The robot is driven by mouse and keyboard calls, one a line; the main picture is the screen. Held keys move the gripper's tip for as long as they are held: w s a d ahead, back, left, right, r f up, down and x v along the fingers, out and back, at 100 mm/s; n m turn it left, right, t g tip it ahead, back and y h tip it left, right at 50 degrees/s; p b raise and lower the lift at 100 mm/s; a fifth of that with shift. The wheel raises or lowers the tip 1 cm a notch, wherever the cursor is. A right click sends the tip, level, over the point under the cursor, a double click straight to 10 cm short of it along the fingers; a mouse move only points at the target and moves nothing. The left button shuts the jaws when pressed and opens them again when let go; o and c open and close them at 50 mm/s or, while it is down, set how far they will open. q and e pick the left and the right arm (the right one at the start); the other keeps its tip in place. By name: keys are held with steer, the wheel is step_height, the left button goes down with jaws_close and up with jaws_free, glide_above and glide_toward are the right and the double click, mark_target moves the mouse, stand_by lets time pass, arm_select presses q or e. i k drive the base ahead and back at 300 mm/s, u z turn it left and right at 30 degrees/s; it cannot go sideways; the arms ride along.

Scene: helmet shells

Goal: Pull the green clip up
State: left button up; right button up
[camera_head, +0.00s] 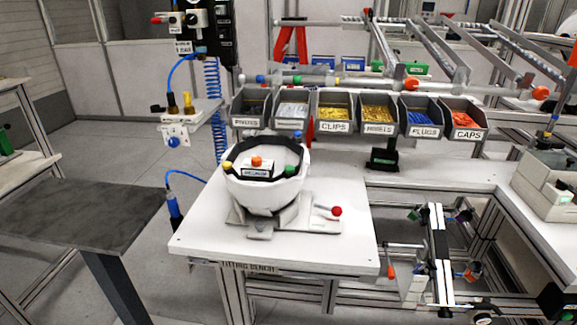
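The green clip (291,170) is a small green knob at the right front of the rim of a white helmet shell (265,195). The shell sits open side up in a grey holder (296,222) on the white fitting bench (215,240). A yellow clip (227,167) is at the rim's left and a blue one (297,135) at its back right. An orange knob (257,161) shows over a labelled block inside the shell. Whether the green clip is up or down is too small to tell. Neither of my grippers is in view.
A lever with a red ball (337,211) stands right of the holder. Several labelled bins (335,112) line the back. A blue-handled tool (173,205) hangs left of the bench. A dark table (80,215) stands at left. The bench's front is clear.

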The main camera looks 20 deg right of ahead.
mark_target(290, 168)
steer(key=z, duration=1.1)
steer(key=i, duration=0.4)
steer(key=u, duration=0.95)
